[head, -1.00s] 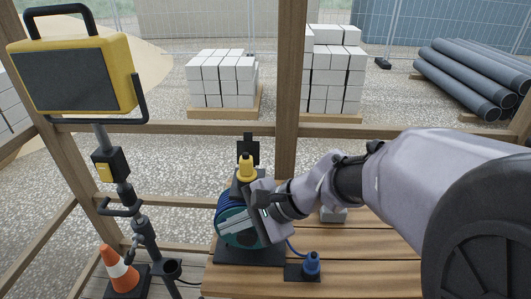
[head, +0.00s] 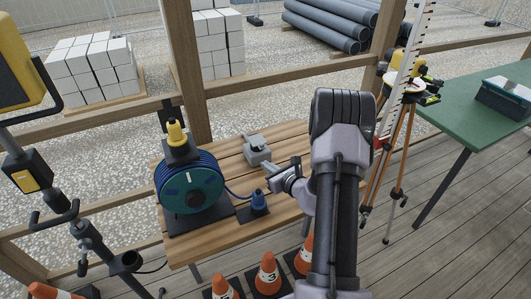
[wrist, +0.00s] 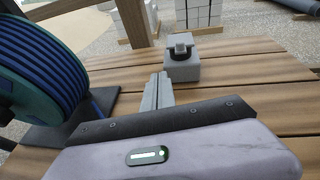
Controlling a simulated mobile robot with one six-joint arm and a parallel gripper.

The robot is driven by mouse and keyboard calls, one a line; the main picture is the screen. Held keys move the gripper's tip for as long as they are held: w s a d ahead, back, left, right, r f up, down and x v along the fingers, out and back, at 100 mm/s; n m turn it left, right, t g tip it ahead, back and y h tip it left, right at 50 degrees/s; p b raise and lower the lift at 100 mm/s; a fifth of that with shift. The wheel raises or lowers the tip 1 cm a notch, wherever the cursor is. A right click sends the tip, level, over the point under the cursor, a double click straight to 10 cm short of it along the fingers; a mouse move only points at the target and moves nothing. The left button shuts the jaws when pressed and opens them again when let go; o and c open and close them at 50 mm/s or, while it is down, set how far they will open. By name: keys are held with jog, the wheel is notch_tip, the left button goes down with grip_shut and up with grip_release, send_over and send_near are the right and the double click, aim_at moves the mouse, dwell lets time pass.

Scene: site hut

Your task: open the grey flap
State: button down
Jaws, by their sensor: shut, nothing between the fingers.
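A small grey box (head: 257,153) sits on the wooden table, right of the cable reel. Its grey flap (head: 255,141) is on top. In the wrist view the box (wrist: 183,68) stands just beyond my fingertips, and the flap (wrist: 181,45) shows with dark parts around it. I cannot tell how far the flap is raised. My gripper (head: 272,167) is low over the table at the box's near side. In the wrist view my gripper (wrist: 159,78) is shut and empty, its tips just short of the box; contact is unclear.
A blue cable reel (head: 190,187) with a yellow plug on top stands left. A blue connector (head: 258,200) stands on the table's near side. Traffic cones (head: 268,275) stand in front of the table. A tripod (head: 395,130) and a green table (head: 480,100) are right.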

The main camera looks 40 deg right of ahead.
aim_at(263, 159)
jog(key=d+f, duration=0.1)
jog(key=s+d+f+m+h, duration=0.1)
jog(key=d+f+m, duration=0.1)
jog(key=shift+s+d+f+g+h, duration=0.25)
jog(key=shift+f+g+h, duration=0.05)
jog(key=shift+f+h, duration=0.1)
jog(key=b+x, duration=0.3)
jog(key=x, duration=0.6)
jog(key=shift+w+d+f, duration=0.1)
jog(key=shift+w+f, duration=0.05)
jog(key=shift+w, duration=0.05)
notch_tip(263, 159, up, 4)
jog(key=shift+f+b, duration=0.1)
jog(key=shift+b, duration=0.2)
jog(key=shift+r, duration=0.25)
jog(key=shift+r, duration=0.1)
